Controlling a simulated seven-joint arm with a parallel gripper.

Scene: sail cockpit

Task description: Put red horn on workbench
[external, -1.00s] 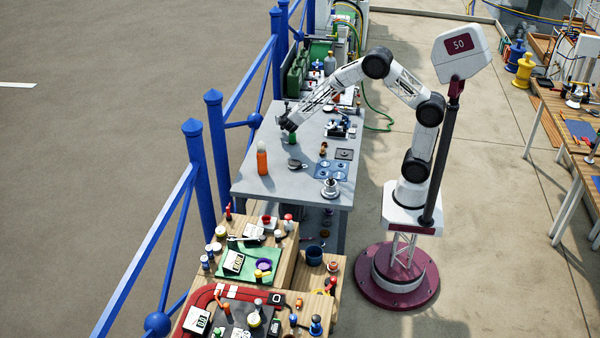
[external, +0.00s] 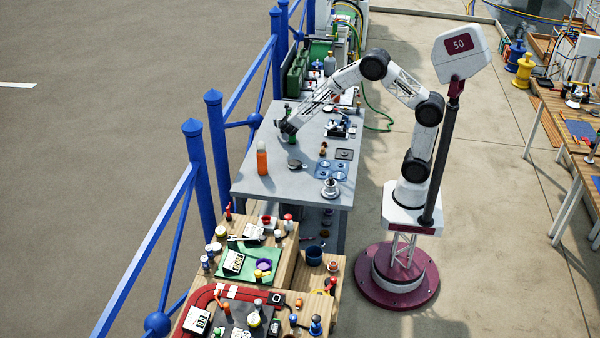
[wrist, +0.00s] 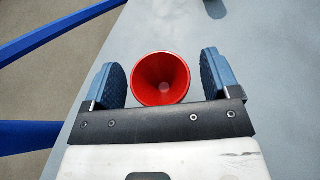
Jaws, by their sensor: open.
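The red horn (wrist: 161,78) shows in the wrist view as a red cone with its wide round mouth facing the camera. It lies between the two blue finger pads of my gripper (wrist: 165,80), which is open, with a visible gap on each side. In the external view my gripper (external: 287,134) is low over the far left part of the grey-topped table (external: 225,190). The horn cannot be made out there. A small green item (external: 292,141) shows just under the gripper; whether it belongs to the horn I cannot tell.
An orange bottle (external: 262,160) stands in front of my gripper, with a dark round item (external: 294,164) to its right. Blue plates (external: 331,170) and a metal part (external: 330,188) lie at the right. A blue railing (external: 196,165) runs along the left edge. The table's front left is clear.

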